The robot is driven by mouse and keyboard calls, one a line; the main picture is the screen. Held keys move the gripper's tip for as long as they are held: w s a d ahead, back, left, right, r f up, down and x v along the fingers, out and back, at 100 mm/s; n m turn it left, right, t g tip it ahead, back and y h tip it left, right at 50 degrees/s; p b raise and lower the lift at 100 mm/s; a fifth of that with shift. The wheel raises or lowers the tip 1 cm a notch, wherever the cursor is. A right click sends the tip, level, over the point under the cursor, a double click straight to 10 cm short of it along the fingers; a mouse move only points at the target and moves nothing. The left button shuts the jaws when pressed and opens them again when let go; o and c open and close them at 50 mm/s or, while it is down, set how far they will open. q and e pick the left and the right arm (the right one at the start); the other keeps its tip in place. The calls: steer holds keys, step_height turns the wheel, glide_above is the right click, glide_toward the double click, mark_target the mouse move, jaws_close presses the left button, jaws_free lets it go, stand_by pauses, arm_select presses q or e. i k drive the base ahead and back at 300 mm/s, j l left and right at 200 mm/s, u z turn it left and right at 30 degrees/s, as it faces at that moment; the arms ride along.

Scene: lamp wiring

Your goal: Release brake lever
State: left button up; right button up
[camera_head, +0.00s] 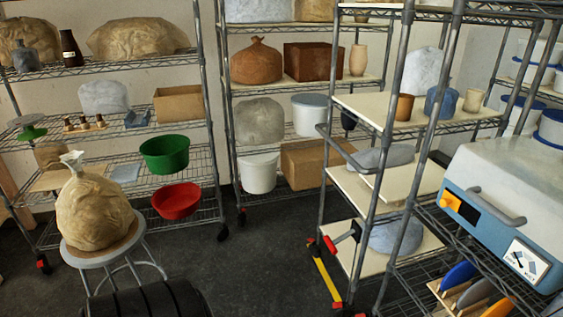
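Neither of my grippers is in view. No part is clearly marked as the brake lever.
A stool (90,258) with a wrapped clay bag (92,208) stands at left. A blue-and-white machine (510,200) with an orange knob (450,200) sits on the right rack. Shelves hold pots, buckets and bags. Dark floor (255,265) is clear between the stool and the right rack.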

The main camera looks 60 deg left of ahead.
mark_target(331, 244)
steer(key=u, duration=1.4)
